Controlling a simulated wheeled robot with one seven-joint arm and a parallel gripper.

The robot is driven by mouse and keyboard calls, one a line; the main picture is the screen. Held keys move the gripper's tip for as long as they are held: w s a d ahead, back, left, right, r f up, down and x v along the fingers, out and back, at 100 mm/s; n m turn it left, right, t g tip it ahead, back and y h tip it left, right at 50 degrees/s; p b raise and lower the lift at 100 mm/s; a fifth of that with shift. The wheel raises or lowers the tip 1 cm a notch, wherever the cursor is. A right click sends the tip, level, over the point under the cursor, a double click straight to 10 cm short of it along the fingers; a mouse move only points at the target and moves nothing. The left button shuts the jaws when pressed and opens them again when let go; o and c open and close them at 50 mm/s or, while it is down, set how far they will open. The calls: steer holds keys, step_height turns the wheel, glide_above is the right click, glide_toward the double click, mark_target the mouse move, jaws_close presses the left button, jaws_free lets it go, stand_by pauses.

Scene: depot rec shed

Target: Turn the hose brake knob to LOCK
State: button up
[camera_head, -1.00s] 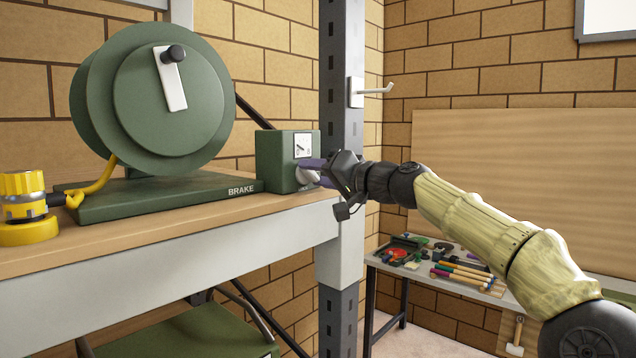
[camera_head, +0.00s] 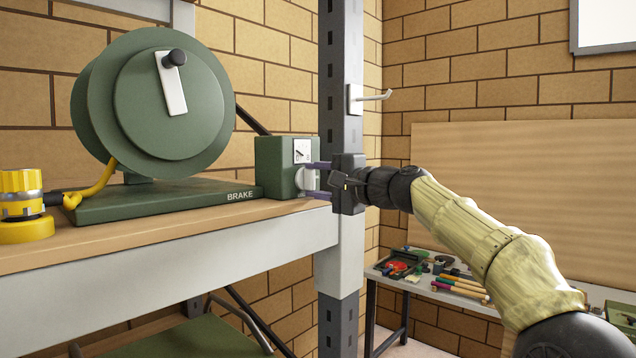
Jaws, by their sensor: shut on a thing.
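The green hose reel (camera_head: 165,110) stands on a green base marked BRAKE (camera_head: 160,209) on the wooden shelf. At the base's right end is a green brake box (camera_head: 275,168) with a small white dial plate (camera_head: 302,151) bearing a dark pointer mark. The pale brake knob (camera_head: 307,180) is on the box's face below the plate. My gripper (camera_head: 318,181) reaches in from the right. Its purple fingers are shut on the knob, one above and one below it. The dial's lettering is too small to read.
A dark upright post (camera_head: 340,90) with a white hook (camera_head: 372,96) stands just behind my gripper. A yellow hose fitting (camera_head: 22,200) sits at the shelf's left. A lower bench (camera_head: 415,281) at the right holds tools.

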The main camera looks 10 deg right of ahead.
stand_by(0.4)
steer(key=o, duration=1)
steer(key=shift+d, duration=0.1)
steer(key=shift+f, duration=0.1)
